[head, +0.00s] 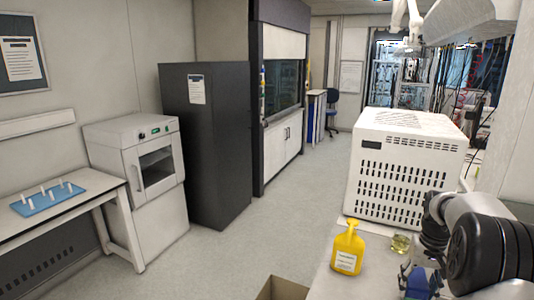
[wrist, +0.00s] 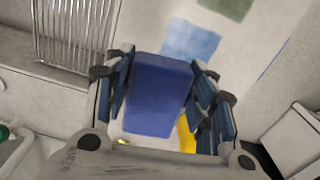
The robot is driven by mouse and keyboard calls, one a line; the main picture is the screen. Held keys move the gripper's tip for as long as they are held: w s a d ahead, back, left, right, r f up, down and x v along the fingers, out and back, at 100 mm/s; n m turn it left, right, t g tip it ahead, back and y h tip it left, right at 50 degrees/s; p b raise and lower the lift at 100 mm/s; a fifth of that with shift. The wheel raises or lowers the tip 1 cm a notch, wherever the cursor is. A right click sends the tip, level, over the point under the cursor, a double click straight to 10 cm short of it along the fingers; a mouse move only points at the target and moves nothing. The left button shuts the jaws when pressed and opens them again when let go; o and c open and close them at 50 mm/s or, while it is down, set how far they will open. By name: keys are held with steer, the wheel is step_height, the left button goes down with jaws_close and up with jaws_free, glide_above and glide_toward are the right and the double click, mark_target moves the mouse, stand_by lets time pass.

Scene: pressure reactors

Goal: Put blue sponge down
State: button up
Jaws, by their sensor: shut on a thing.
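The blue sponge (wrist: 160,95) is a blue block in the middle of the wrist view. My gripper (wrist: 162,72) is shut on it, with one finger along each long side. In the head view, my gripper (head: 418,280) is at the lower right, beside the white worktop (head: 345,285); a dark blue shape there is partly covered by the fingers, so sponge and finger pads are hard to tell apart. The sponge's underside is hidden, and I cannot tell whether it touches the worktop.
A yellow bottle (head: 347,250) and a small beaker of yellowish liquid (head: 400,243) stand near my gripper. A white perforated box (head: 402,165) stands behind them. An open cardboard box (head: 283,288) is at the bottom edge. A blue rack (head: 48,197) lies on the left bench.

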steer(key=s+a+f+n, duration=0.1)
steer(key=s+a+f, duration=0.1)
steer(key=a, duration=0.6)
steer(key=s+a+f+n, duration=0.1)
steer(key=s+a+f, duration=0.1)
steer(key=s+a, duration=0.3)
steer(key=s+a+f+n, duration=0.1)
steer(key=s+a+f, duration=0.1)
steer(key=a, duration=1.1)
steer(key=shift+s+a+f+n, duration=0.2)
steer(key=shift+s+n, duration=0.2)
steer(key=shift+s, duration=0.3)
